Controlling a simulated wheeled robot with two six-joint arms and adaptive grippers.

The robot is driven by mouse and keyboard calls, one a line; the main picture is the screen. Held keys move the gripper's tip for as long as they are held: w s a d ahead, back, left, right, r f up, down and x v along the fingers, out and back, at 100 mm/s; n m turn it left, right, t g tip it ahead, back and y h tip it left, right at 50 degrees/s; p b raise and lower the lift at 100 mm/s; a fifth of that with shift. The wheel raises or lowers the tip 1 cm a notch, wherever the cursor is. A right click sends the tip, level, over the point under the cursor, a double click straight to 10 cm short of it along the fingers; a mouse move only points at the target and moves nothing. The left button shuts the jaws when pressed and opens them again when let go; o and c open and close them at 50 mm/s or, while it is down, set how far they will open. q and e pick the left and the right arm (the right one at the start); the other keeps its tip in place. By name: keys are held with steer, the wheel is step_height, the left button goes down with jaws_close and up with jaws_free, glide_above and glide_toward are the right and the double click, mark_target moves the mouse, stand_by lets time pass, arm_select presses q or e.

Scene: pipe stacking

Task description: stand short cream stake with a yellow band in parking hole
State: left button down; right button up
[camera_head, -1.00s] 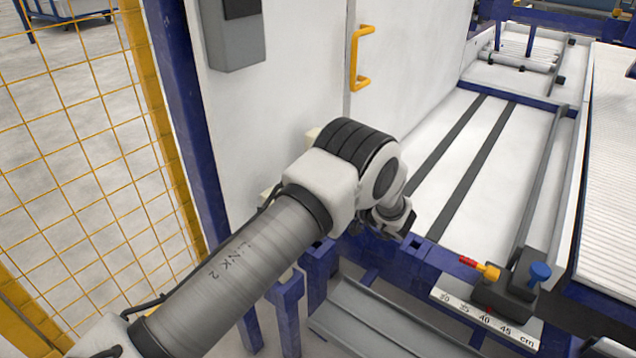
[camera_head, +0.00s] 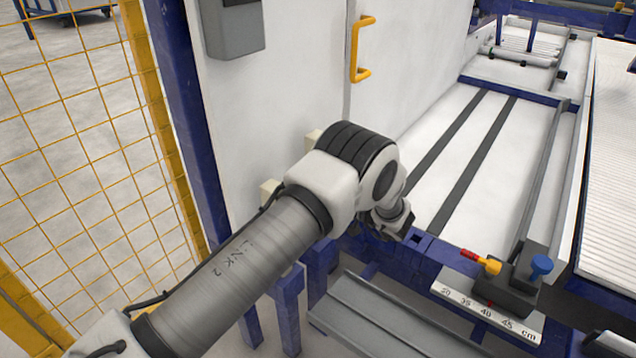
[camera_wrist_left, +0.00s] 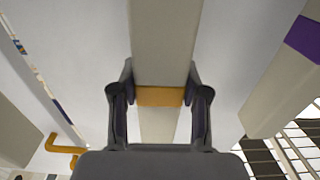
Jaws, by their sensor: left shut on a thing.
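In the left wrist view, my left gripper (camera_wrist_left: 160,88) is shut on a cream stake (camera_wrist_left: 165,35) with a yellow band (camera_wrist_left: 160,96). The fingers press its two sides at the band. The stake runs from the top edge of that view down behind the gripper body, so its ends do not show. In the head view my left wrist (camera_head: 388,215) is above the near blue frame (camera_head: 422,245). I cannot make out which opening is the parking hole. My right gripper is not in view.
Another cream post with a purple band (camera_wrist_left: 303,38) stands right of the held stake. Two cream blocks (camera_head: 270,190) show behind my arm by the white door. A ruler (camera_head: 485,315) and a clamp with a blue knob (camera_head: 541,266) are at right. Yellow fencing (camera_head: 75,150) bounds the left.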

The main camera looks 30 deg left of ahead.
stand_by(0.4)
arm_select(q)
steer(key=shift+f+b, duration=0.7)
steer(key=shift+f, duration=0.55)
steer(key=shift+f+b, duration=0.75)
steer(key=shift+f, duration=0.45)
steer(key=shift+c, duration=2.4)
jaws_free()
steer(key=shift+d, duration=0.1)
